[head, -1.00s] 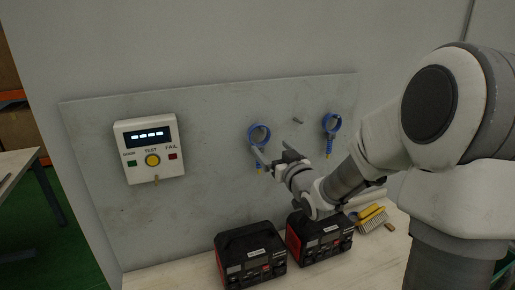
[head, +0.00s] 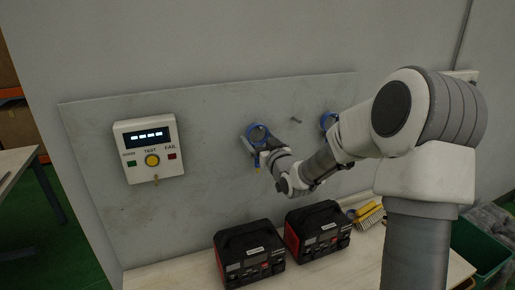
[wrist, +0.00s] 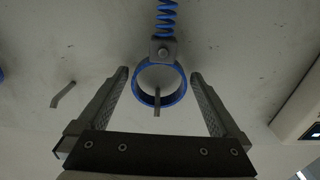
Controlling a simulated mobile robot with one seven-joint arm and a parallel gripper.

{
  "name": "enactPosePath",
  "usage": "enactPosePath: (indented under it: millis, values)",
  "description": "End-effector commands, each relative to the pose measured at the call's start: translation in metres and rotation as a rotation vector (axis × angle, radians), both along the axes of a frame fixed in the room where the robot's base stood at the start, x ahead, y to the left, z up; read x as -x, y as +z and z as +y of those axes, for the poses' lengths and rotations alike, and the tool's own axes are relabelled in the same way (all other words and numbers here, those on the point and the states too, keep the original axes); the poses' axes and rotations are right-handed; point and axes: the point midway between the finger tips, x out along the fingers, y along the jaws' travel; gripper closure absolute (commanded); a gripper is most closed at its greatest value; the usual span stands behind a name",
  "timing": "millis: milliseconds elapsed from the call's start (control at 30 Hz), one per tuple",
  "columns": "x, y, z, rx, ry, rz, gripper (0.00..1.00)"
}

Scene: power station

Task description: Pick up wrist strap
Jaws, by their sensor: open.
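A blue wrist strap (head: 257,134) hangs on the grey wall panel, left of my arm in the head view. In the wrist view its blue ring (wrist: 183,84) hangs around a peg, with a grey clasp and a blue coiled cord. My gripper (head: 262,151) is at this strap. In the wrist view my gripper (wrist: 160,88) is open, with one finger on each side of the ring and visible gaps between. A second blue strap (head: 327,121) hangs farther right, partly hidden by my arm.
A bare peg (head: 296,120) sits between the straps. A white tester box (head: 149,149) is mounted at left. Below, two black and red cases (head: 249,255) and a yellow brush (head: 369,215) stand on the bench (head: 345,270). A green bin (head: 478,252) is at right.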

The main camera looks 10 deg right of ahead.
Motion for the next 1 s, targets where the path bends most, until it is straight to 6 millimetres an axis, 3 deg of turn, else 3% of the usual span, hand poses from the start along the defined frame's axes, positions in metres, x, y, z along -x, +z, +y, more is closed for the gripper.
enactPosePath:
  millis: [67, 433, 767, 1000]
  values:
    - [0.0, 0.0, 0.0, 0.0, 0.0, 0.0, 0.04]
    - [0.0, 0.0, 0.0, 0.0, 0.0, 0.0, 0.69]
    - [0.0, 0.003, 0.0, 0.001, 0.0, -0.002, 0.7]
    - [0.0, 0.025, 0.0, 0.003, 0.0, -0.006, 0.7]
